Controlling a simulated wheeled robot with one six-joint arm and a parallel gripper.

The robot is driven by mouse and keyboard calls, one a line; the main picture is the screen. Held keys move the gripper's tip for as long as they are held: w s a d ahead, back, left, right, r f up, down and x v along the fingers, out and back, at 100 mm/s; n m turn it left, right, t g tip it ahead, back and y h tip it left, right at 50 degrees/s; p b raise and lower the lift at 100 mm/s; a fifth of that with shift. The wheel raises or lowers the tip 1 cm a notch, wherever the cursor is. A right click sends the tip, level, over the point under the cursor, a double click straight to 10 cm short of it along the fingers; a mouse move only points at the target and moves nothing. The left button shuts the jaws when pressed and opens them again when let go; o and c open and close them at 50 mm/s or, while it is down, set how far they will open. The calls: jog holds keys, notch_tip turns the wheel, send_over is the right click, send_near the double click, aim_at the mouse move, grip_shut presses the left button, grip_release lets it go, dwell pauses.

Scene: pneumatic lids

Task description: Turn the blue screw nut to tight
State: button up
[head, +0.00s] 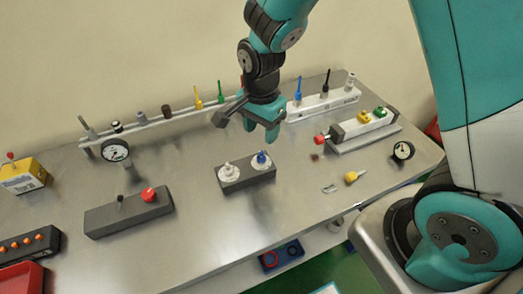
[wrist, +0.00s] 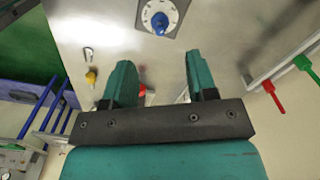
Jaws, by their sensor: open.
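The blue screw nut (head: 261,158) sits on a round white dial on the right end of a dark grey block (head: 246,177). In the wrist view the blue nut (wrist: 160,21) shows at the top, beyond the fingertips, on its white dial with markings. My gripper (head: 261,131) hangs above and behind the block in the head view, apart from the nut. In the wrist view its two teal fingers (wrist: 154,72) are spread wide with nothing between them at the tips. The dial's markings are too small to read.
A white-topped fitting (head: 229,169) stands on the block's left end. A block with a red button (head: 149,195) is at left. A yellow-handled tool (head: 354,176) lies at right. A rail with pegs (head: 168,115) runs behind.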

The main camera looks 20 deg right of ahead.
aim_at(261, 152)
notch_tip(261, 152, down, 9)
jog(key=shift+r+p, duration=0.1)
jog(key=shift+p, duration=0.45)
jog(key=c, duration=0.9)
